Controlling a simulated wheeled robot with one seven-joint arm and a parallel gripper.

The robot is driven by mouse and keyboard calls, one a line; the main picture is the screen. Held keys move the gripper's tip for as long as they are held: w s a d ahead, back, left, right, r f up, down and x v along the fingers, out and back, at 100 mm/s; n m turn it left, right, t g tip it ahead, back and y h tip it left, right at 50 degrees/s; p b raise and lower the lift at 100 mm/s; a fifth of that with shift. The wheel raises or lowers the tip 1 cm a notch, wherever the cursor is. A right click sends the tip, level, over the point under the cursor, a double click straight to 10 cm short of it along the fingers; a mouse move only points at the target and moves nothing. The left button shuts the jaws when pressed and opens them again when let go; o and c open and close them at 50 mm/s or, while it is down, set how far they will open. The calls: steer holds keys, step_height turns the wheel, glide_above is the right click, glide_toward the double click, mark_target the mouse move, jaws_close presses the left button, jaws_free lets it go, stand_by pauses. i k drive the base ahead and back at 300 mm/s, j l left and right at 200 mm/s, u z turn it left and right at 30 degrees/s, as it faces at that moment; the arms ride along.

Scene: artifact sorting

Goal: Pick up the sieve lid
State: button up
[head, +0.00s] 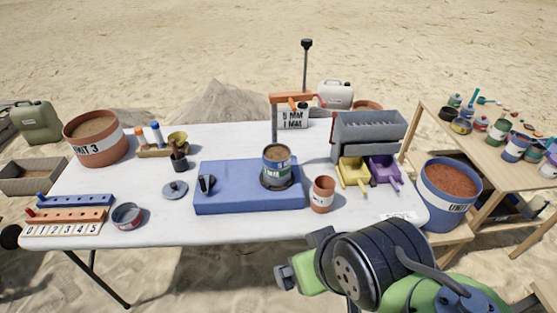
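A grey-blue round lid with a small knob on top (174,189), which looks like the sieve lid, lies flat on the white table (150,222), left of the blue box-like base (250,199). A sieve-like can with a label (277,170) stands upright on the right part of that base, with brown material visible in its open top. My gripper (300,262) is at the lower middle, in front of the table's near edge, well to the right of the lid and apart from it. Its fingertips are not clear enough to tell whether it is open.
A shallow grey pan (128,216) and a dark cup with a brush-like tool (180,162) are near the lid. A terracotta cup (322,194) stands right of the blue base. A large soil bucket (96,138) stands at the back left.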

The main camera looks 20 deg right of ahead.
mark_target(173, 190)
steer(key=i+j+u, duration=0.55)
steer(key=i+j, duration=0.15)
steer(key=i+j+u, duration=0.25)
steer(key=i, duration=0.25)
steer(key=i+j+u, duration=0.15)
steer(key=i+u, duration=0.15)
steer(key=i, duration=0.15)
